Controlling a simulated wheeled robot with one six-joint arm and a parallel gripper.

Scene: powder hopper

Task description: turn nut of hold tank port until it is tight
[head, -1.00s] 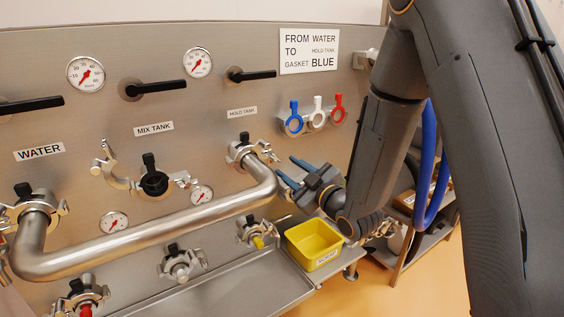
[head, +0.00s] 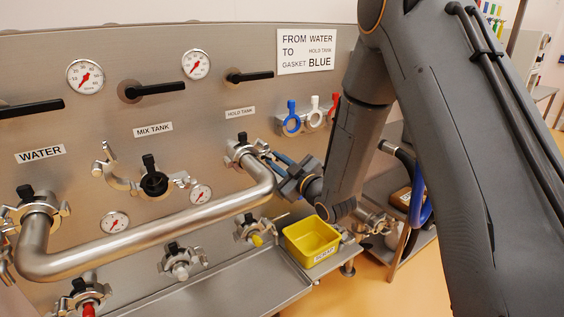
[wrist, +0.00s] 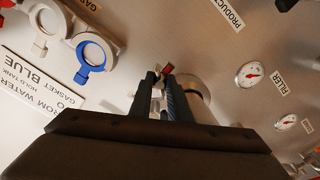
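The hold tank port (head: 240,150) is on the steel panel below its HOLD TANK label. A metal clamp sits around it, and the end of the steel pipe (head: 262,185) meets it. The clamp's nut side, at its right, is partly hidden by my gripper (head: 269,160), whose blue-grey fingertips reach the clamp's right edge. In the wrist view my fingers (wrist: 168,88) point at a small metal piece with a red part (wrist: 167,70). The fingers look close together there, but I cannot tell whether they grip the nut.
The pipe runs left to the WATER port (head: 38,210). Blue, white and red gaskets (head: 291,118) hang above right of my gripper. A yellow bin (head: 311,240) stands below it. Capped ports (head: 182,262) line the lower panel.

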